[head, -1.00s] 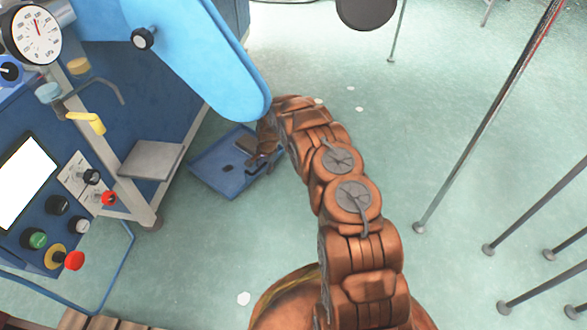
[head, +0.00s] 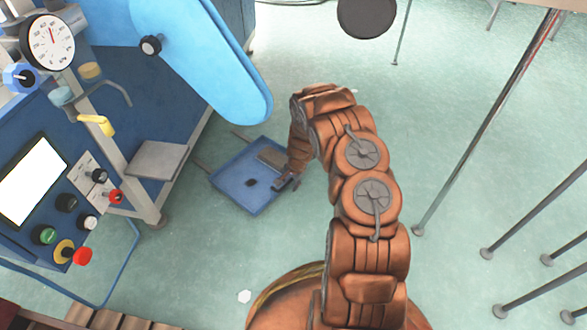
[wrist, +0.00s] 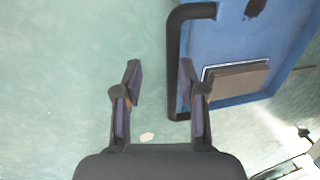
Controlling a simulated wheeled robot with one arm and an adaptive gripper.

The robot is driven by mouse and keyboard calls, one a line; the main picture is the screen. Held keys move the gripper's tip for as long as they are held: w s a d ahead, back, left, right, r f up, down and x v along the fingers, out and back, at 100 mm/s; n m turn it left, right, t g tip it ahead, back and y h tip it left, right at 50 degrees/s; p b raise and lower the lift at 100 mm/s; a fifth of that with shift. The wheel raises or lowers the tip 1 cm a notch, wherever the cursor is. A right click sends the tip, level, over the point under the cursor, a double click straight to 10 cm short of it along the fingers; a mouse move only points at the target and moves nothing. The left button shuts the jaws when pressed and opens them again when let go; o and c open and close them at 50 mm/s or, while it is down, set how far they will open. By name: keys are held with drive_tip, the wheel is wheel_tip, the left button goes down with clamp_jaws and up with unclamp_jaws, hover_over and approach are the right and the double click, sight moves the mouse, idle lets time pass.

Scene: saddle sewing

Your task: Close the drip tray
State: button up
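The blue drip tray (head: 232,186) is pulled out from the machine on thin rails, low above the floor. A flat grey-brown block and a small dark spot show in it. In the wrist view the tray (wrist: 240,50) fills the upper right, with a black bar handle (wrist: 173,65) along its left edge. My gripper (wrist: 160,76) is open and empty. The handle shows just left of its right finger, between the fingers in the picture; I cannot tell the depth or any contact. In the head view my gripper (head: 285,182) is at the tray's right edge, partly hidden by my arm.
The blue machine (head: 150,100) stands at the left with a gauge, knobs and a light blue arm (head: 205,60) overhanging near the tray. A small grey shelf (head: 157,160) is left of the tray. Metal poles (head: 490,120) stand at the right.

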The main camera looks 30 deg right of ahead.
drive_tip(key=shift+s+d+b, duration=0.9)
drive_tip(key=shift+s+b, duration=0.4)
drive_tip(key=shift+s, duration=1)
drive_tip(key=s+a+r+n+p, duration=0.2)
drive_tip(key=a+r+p, duration=0.1)
drive_tip(key=r, duration=1.2)
drive_tip(key=shift+a+r+y, duration=0.15)
drive_tip(key=shift+a+y, duration=0.15)
drive_tip(key=shift+a, duration=0.2)
